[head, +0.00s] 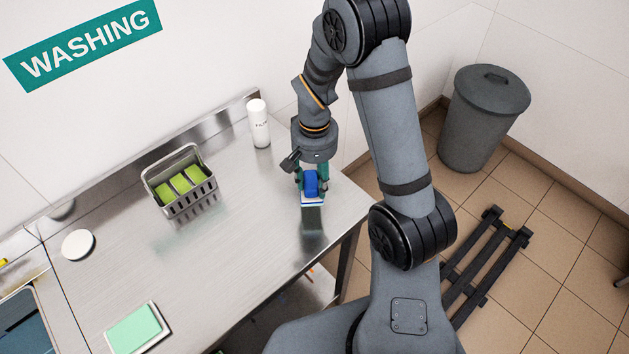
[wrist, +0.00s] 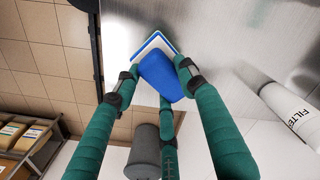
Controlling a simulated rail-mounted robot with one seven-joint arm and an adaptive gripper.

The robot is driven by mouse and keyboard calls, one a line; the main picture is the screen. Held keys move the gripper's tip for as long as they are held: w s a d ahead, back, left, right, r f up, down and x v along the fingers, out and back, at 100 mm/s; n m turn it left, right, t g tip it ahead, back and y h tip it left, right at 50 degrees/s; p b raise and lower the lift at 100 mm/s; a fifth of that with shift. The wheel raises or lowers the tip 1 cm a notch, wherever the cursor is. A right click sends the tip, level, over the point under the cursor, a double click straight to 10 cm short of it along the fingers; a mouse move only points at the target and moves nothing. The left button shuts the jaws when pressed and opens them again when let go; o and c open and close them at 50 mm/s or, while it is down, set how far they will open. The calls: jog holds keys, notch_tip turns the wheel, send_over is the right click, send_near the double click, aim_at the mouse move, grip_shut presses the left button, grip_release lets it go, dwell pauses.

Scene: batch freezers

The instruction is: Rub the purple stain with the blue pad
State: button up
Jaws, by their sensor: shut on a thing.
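My gripper (head: 311,184), with green fingers, is shut on the blue pad (head: 311,182) near the right end of the steel counter (head: 250,235). The pad has a blue grip and a white-edged base (head: 312,199). In the wrist view the fingers of my gripper (wrist: 158,76) close around the blue pad (wrist: 162,80) from several sides, with its white edge (wrist: 155,40) beyond. The pad is low over the counter, with its reflection just below; I cannot tell whether it touches. No purple stain shows in either view; it may be hidden under the pad or arm.
A grey basket (head: 190,205) with green sponges stands left of the pad. A white filter bottle (head: 259,124) stands at the back. A round white disc (head: 78,244) and a green pad on a tray (head: 134,328) lie left. The counter's right edge is close.

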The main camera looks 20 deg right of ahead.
jog(key=shift+r+p, duration=0.35)
jog(key=shift+r, duration=0.55)
jog(key=shift+a+f, duration=0.1)
